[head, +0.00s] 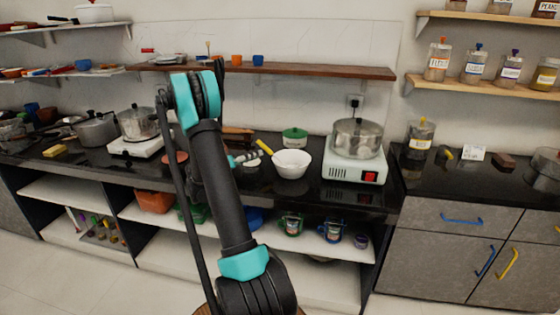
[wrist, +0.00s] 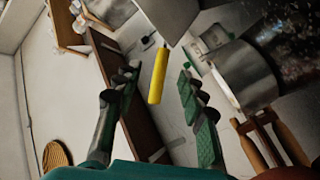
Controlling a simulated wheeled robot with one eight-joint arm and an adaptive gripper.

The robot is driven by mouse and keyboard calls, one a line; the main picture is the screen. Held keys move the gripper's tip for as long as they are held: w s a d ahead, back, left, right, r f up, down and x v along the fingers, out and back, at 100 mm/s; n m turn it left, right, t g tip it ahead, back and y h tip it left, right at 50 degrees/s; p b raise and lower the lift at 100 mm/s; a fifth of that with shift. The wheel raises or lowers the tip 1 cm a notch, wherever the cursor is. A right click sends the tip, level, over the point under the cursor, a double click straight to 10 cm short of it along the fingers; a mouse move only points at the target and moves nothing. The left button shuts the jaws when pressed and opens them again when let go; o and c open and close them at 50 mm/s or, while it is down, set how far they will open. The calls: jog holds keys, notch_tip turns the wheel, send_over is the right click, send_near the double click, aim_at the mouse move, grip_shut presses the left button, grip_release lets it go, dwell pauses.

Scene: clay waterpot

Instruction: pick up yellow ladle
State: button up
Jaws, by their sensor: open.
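The yellow ladle (head: 265,147) shows as a short yellow handle leaning up and left from the white bowl (head: 291,163) on the black counter. Its lower part is hidden. In the wrist view the yellow handle (wrist: 158,76) appears between my two fingers, with clear space on both sides; a pale grey surface (wrist: 168,14) lies at its upper end. My gripper (head: 246,158) is just left of the bowl in the head view, partly behind my arm. In the wrist view my gripper (wrist: 156,82) is open and empty. I cannot tell the depth between the fingers and the handle.
Right of the bowl, a metal pot (head: 357,138) stands on a white hot plate (head: 354,168). A green-lidded container (head: 294,137) stands behind the bowl. A wooden wall shelf (head: 300,70) with small cups runs above. Brown wooden items (wrist: 268,140) are near my right finger in the wrist view.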

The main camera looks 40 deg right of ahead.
aim_at(270, 152)
jog(key=d, duration=0.8)
jog(key=shift+s+f, duration=0.15)
jog(key=shift+f, duration=0.05)
jog(key=shift+c, duration=0.4)
grip_shut()
